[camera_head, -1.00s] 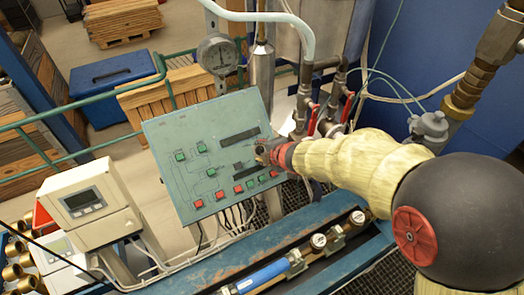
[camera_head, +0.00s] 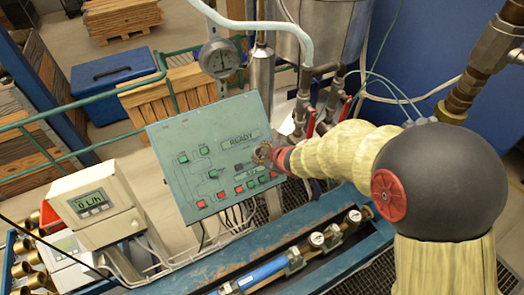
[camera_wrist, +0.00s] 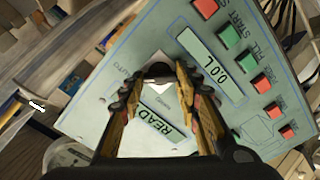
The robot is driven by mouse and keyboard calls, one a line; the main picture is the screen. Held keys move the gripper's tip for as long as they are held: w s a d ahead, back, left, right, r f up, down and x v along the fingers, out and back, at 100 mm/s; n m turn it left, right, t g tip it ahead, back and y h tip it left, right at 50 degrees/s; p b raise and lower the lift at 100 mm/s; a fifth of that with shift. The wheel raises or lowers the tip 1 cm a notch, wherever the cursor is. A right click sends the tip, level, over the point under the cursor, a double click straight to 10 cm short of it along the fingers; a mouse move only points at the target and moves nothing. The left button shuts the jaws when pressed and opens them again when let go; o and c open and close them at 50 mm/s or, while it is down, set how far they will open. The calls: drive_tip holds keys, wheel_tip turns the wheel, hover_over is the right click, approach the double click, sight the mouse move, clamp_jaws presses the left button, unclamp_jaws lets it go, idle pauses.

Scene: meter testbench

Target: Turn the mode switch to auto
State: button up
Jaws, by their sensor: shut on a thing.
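The light green control panel (camera_head: 165,150) stands tilted at mid picture in the head view, and its face (camera_wrist: 215,20) fills much of the wrist view. My gripper (camera_head: 262,155) is at the panel's right side, beside the lit displays. In the wrist view my gripper's fingers (camera_wrist: 158,82) are closed in around the mode switch (camera_wrist: 158,71), of which only a small pale and dark part shows between the tips. Small lettering, seemingly AUTO, lies just left of it. The switch's exact pointing is mostly hidden by the fingers.
The READY display (camera_head: 240,140) and a display reading 0.0 L (camera_wrist: 212,65) are lit. Red and green buttons (camera_head: 221,195) sit nearby on the panel. A meter reading 0 L/h (camera_head: 90,204) stands left. Pipes with red valve handles (camera_head: 311,122) are close behind my arm.

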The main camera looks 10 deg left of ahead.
drive_tip(key=shift+o, duration=0.2)
drive_tip(key=shift+m, duration=0.3)
drive_tip(key=shift+c, duration=0.2)
drive_tip(key=o, duration=1.1)
drive_tip(key=shift+o, duration=0.5)
drive_tip(key=v, duration=1.2)
drive_tip(key=shift+f, duration=0.1)
